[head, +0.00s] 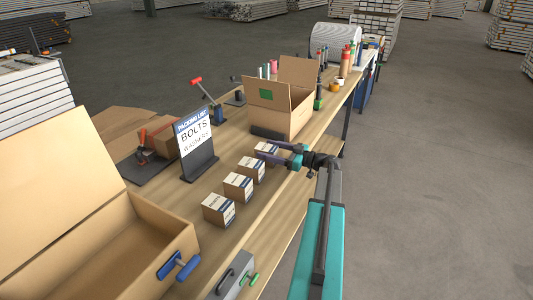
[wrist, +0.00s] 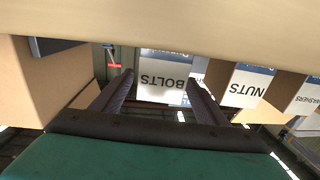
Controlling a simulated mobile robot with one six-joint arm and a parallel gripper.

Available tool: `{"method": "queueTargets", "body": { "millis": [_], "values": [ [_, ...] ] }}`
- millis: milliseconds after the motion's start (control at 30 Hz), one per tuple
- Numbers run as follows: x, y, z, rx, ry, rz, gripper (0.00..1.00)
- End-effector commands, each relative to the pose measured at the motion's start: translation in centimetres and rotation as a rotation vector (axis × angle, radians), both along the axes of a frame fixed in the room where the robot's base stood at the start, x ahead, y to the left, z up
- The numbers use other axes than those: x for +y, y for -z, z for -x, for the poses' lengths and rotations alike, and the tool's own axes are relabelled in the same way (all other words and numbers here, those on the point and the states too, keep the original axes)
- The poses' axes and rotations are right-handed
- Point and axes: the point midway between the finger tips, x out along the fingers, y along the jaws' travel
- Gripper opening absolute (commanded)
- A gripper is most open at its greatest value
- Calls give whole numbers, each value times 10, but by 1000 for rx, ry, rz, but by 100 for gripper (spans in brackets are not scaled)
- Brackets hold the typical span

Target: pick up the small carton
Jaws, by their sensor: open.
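Several small brown cartons with white labels stand in a row on the wooden bench. The far one, the small carton (head: 266,149), is partly hidden by my gripper (head: 263,148). In the wrist view, which is upside down, a small carton labelled BOLTS (wrist: 166,78) lies ahead between the two dark fingers of my gripper (wrist: 158,88). The fingers are open and apart, one toward each side of the carton. I cannot tell whether they touch it.
Other small cartons (head: 238,187) stand nearer along the row; NUTS (wrist: 248,86) and WASHERS (wrist: 305,97) labels show in the wrist view. A BOLTS, WASHERS sign (head: 193,136) stands left. Open boxes stand behind (head: 292,112) and at front left (head: 75,185). The floor right is clear.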

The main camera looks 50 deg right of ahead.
Motion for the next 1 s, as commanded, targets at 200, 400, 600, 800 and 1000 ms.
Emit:
{"method": "queueTargets", "body": {
  "millis": [200,400,600,800,1000],
  "values": [
    [5,0,-13,0,-1,0,67],
    [5,0,-14,0,-1,0,67],
    [6,0,-14,0,-1,0,67],
    [6,0,-14,0,-2,0,54],
    [6,0,-14,0,-2,0,20]
  ]
}}
